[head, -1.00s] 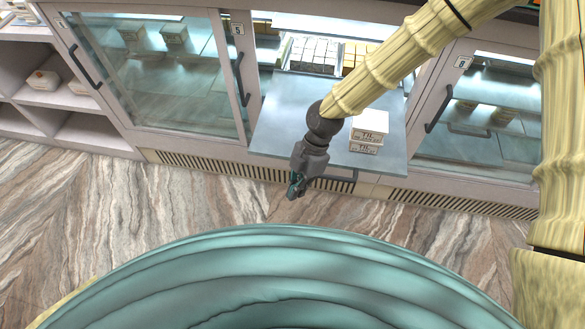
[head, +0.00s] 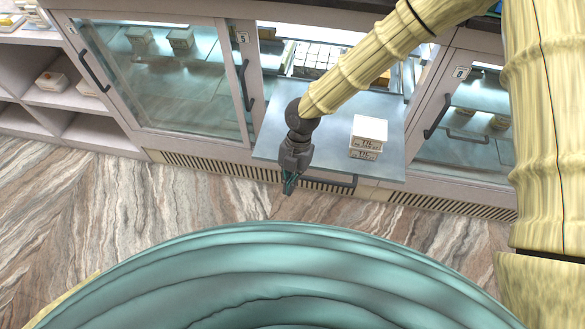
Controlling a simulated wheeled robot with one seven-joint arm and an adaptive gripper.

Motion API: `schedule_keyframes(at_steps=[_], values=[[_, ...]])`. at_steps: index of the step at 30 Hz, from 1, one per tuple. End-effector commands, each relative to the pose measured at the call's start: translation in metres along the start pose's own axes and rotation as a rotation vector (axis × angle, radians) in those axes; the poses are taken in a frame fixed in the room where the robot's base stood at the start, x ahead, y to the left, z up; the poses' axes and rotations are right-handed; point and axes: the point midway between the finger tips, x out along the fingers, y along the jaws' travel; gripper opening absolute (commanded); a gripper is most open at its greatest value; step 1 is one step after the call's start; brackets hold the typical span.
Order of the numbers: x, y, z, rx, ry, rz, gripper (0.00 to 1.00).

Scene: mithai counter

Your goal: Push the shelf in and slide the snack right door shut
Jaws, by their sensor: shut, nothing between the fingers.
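The pulled-out shelf (head: 335,135) is a blue-grey panel sticking out of the open middle bay of the counter, with a dark handle (head: 330,183) along its front edge. Two white boxes (head: 369,136) are stacked on its right part. The right door (head: 465,125) is a framed glass panel with a dark bar handle (head: 437,116) and a label reading 8. My gripper (head: 288,187) is shut and empty, pointing down near the front left edge of the shelf, left of its handle. I cannot tell whether it touches the shelf. My arm hides part of the shelf.
Trays of sweets (head: 318,60) sit deeper in the bay. Open cubbies (head: 60,95) with boxes are at far left. The marbled floor (head: 200,205) in front is clear.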

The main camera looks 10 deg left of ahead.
Motion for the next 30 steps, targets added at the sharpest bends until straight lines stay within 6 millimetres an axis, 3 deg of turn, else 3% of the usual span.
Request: schedule_keyframes(at_steps=[4,9,15,30], values=[[0.021,0.0,-0.002,-0.001,0.003,-0.002,0.0],[0.014,0.0,0.021,0.002,0.0,0.001,0.0],[0.014,0.0,0.035,0.0,0.0,0.0,0.0],[0.014,0.0,0.041,0.001,0.0,0.0,0.0]])
